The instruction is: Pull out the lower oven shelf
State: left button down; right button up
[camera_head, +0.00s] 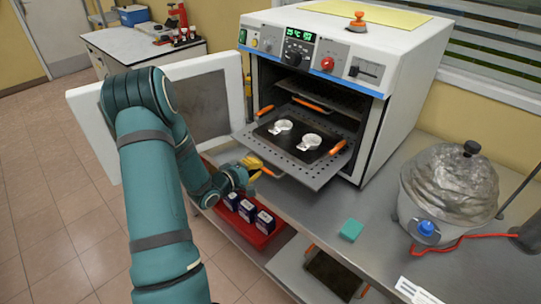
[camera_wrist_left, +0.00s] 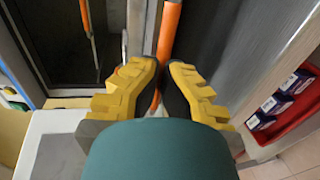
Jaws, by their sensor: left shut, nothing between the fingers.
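The white oven (camera_head: 345,60) stands on the metal bench with its door (camera_head: 205,105) swung open to the left. A perforated metal shelf (camera_head: 318,178) sticks out of the oven, low in its opening. It bears a black tray (camera_head: 305,145) with two white cups (camera_head: 283,126) (camera_head: 309,142). Orange grips show around the shelf. My left gripper (camera_head: 254,167), with yellow fingers, is at the shelf's front left corner. In the left wrist view its fingers (camera_wrist_left: 165,66) are shut beside an orange bar (camera_wrist_left: 169,28), not holding it. My right gripper is not in view.
A red tray (camera_head: 262,238) with several small boxes sits below the bench edge, under my left wrist. A foil-covered round vessel (camera_head: 450,185) stands at right on the bench. A side table (camera_head: 130,42) stands at back left.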

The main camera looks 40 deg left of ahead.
pick_arm(q)
jog(key=shift+f+v, duration=0.25)
jog(key=shift+v, duration=0.8)
jog(key=shift+f+v, duration=0.25)
jog(key=shift+v, duration=0.8)
jog(key=shift+s, duration=0.1)
jog(key=c, duration=1.4)
grip_release()
jog(key=shift+o, duration=0.2)
jog(key=d+v, duration=0.1)
jog(key=v, duration=1.1)
jog(key=shift+a, duration=0.5)
jog(key=shift+r, duration=0.1)
